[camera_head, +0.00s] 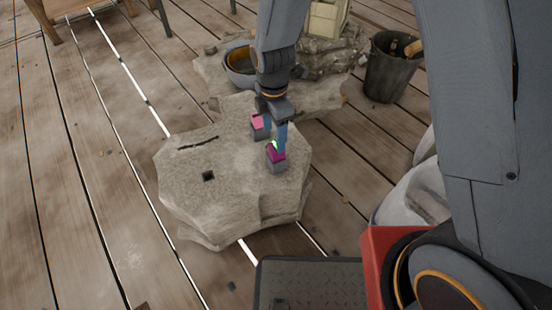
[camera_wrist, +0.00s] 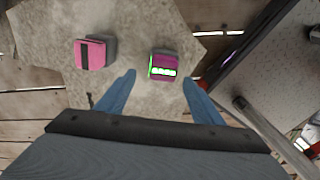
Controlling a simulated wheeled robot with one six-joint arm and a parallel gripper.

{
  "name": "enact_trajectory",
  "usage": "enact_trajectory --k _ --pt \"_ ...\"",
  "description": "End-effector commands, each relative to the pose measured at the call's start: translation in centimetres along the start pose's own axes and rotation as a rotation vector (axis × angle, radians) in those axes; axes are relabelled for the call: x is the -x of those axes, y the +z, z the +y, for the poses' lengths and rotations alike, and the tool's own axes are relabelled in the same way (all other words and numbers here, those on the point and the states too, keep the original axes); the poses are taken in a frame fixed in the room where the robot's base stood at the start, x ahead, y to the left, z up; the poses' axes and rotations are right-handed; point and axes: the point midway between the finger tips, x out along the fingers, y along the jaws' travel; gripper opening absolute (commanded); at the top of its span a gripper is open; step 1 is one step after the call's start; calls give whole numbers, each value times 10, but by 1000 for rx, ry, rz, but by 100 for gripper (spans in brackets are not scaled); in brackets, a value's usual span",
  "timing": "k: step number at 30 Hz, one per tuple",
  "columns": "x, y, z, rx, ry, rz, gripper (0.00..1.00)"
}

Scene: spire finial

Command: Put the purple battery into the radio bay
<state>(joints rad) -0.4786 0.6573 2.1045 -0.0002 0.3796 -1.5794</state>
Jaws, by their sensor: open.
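The purple battery (camera_head: 276,154) stands upright near the right edge of a pale stone slab (camera_head: 235,200). In the wrist view the purple battery (camera_wrist: 158,60) shows glowing green marks. My gripper (camera_head: 275,138) is above it, jaws apart. In the wrist view my gripper (camera_wrist: 159,77) has its blue fingers on either side of the purple battery's near side, with nothing between them that I can see held. A dark square hole (camera_head: 208,176) is in the slab's top. I cannot tell whether this is the radio bay; no radio is clearly visible.
A pink block (camera_head: 257,121) stands close behind the purple one; it also shows in the wrist view (camera_wrist: 90,54). A thin dark slot (camera_head: 198,143) crosses the slab. A bowl (camera_head: 240,66) and a dark bucket (camera_head: 392,68) are behind.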

Motion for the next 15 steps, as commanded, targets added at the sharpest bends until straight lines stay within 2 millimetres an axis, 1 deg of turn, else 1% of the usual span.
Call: enact_trajectory --k 1,5,7,12,15 --pt "-7 0 -1 -1 -2 0 61" --pt "-14 1 -2 -2 -1 0 61" --pt "-21 2 -3 -3 -2 0 61" --pt "-47 4 -8 -4 -3 0 61" --pt "-58 4 -7 -4 -2 0 61"
